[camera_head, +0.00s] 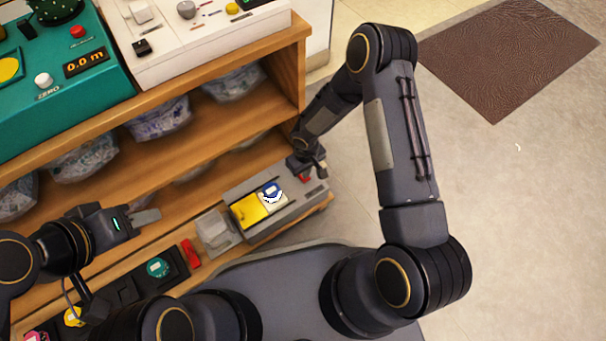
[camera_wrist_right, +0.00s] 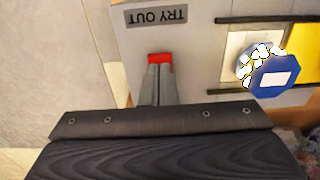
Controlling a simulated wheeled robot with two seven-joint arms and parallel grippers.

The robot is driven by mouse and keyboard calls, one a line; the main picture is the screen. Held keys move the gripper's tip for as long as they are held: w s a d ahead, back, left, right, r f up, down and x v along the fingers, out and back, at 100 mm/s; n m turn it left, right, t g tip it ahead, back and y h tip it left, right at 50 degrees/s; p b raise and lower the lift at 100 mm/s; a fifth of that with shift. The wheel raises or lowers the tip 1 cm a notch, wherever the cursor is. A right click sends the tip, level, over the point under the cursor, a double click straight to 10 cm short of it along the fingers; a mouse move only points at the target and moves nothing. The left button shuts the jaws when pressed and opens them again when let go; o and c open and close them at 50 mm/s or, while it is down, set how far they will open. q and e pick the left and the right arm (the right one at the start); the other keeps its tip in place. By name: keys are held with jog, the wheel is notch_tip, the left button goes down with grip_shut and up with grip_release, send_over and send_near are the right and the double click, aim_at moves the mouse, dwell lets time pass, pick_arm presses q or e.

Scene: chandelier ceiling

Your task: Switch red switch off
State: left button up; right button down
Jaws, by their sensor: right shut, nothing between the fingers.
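The red switch (camera_wrist_right: 159,58) is a small red piece on a light grey panel (camera_wrist_right: 198,45), below the "TRY OUT" label (camera_wrist_right: 158,15) in the right wrist view. It also shows as a small red spot in the head view (camera_head: 305,179). My right gripper (camera_wrist_right: 158,70) is shut with nothing between its fingers. Its tips are right at the red switch and overlap its lower edge; I cannot tell whether they touch it. The switch's lower part is hidden and its position is unclear. My left gripper (camera_head: 152,216) is far to the left, over the shelf; its finger gap cannot be made out.
A yellow block (camera_head: 248,211) and a blue-and-white item (camera_head: 271,193) are on the panel left of the switch. A separate red object (camera_head: 190,253) lies further left. A teal scale (camera_head: 55,85) stands on the upper shelf. Open floor lies to the right.

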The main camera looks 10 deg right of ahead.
jog(key=shift+f+b, duration=0.8)
jog(key=shift+f, duration=0.15)
jog(key=shift+r, duration=0.1)
jog(key=shift+r+p, duration=2.25)
jog(key=shift+r, duration=1.25)
